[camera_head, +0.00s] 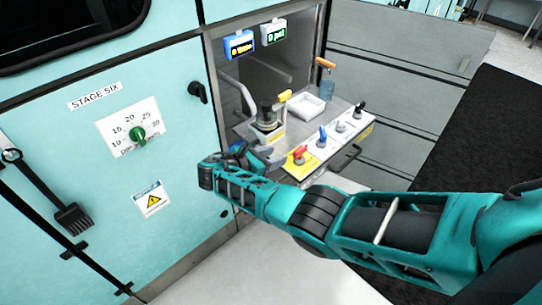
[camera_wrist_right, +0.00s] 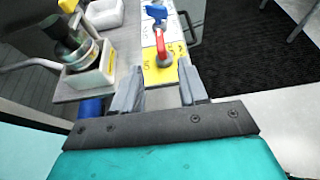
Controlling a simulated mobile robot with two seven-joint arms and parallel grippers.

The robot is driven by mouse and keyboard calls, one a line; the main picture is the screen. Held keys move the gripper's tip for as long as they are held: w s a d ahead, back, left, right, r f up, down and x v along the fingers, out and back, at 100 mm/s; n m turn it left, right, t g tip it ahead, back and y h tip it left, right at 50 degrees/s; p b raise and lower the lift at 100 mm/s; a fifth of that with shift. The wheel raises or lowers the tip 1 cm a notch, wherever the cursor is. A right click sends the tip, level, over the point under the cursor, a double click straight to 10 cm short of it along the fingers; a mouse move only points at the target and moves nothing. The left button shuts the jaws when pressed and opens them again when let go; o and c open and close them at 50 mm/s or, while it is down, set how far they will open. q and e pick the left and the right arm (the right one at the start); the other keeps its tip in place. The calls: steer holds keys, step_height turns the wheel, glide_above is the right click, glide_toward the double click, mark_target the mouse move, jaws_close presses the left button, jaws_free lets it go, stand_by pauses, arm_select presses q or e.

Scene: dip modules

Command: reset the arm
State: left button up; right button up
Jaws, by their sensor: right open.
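My right arm reaches in from the right in the head view. Its gripper (camera_head: 262,157) is at the front edge of the recessed shelf, left of the red lever (camera_head: 299,153). In the right wrist view the gripper (camera_wrist_right: 158,80) has its two grey fingers apart, with nothing between them. The red lever (camera_wrist_right: 163,50) on its yellow plate shows just beyond the fingertips, apart from them as far as I can tell. My left gripper is not in view.
A dark-topped jar (camera_head: 267,115) sits in a white holder on the shelf, close to the gripper. A white tray (camera_head: 305,105) is behind. A blue lever (camera_head: 322,136) and others line the panel. The teal wall has a green dial (camera_head: 138,134). Open floor lies in front.

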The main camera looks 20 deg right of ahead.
steer(key=s+a+f+m+t+y, duration=0.1)
steer(key=s+a+f+m+y, duration=0.35)
steer(key=s+f, duration=0.3)
steer(key=s+a+f+m+y, duration=0.35)
steer(key=s+f+y, duration=0.3)
steer(key=f, duration=0.25)
steer(key=s+d+r+m+t+y, duration=0.2)
steer(key=s+r+m+t+y, duration=0.2)
steer(key=s+r+m, duration=0.6)
steer(key=shift+r+m+t, duration=0.5)
steer(key=shift+r+t, duration=0.4)
